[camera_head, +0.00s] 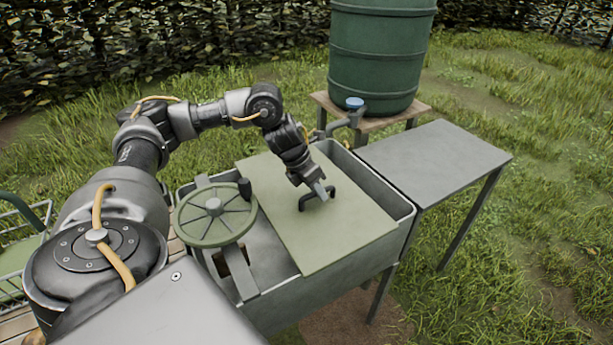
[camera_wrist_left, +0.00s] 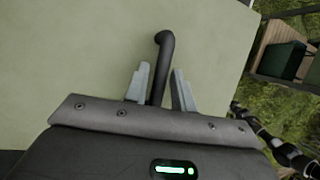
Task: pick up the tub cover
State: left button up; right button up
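The tub cover (camera_head: 335,235) is a flat pale green board with a dark bent handle (camera_head: 318,196) on top. It lies across the grey metal tub (camera_head: 268,318), over its middle and right part. My left gripper (camera_head: 321,190) is at the handle, pointing down. In the left wrist view the cover (camera_wrist_left: 95,50) fills most of the picture. The handle (camera_wrist_left: 164,50) passes between the two fingers of my left gripper (camera_wrist_left: 158,85), with a small gap visible on each side, so the fingers look open around it. My right gripper is not in view.
A green spoked wheel (camera_head: 215,214) with a knob stands at the tub's left end. A grey side table (camera_head: 435,160) adjoins the tub on the right, its top empty. A green barrel (camera_head: 380,55) with a blue-topped tap stands behind. Grass and a hedge surround.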

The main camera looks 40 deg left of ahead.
pick_arm(q)
jog(key=shift+w+d+f, duration=0.15)
jog(key=shift+w+f, duration=0.05)
jog(key=shift+f, duration=0.45)
grip_shut()
jog(key=shift+r, duration=0.15)
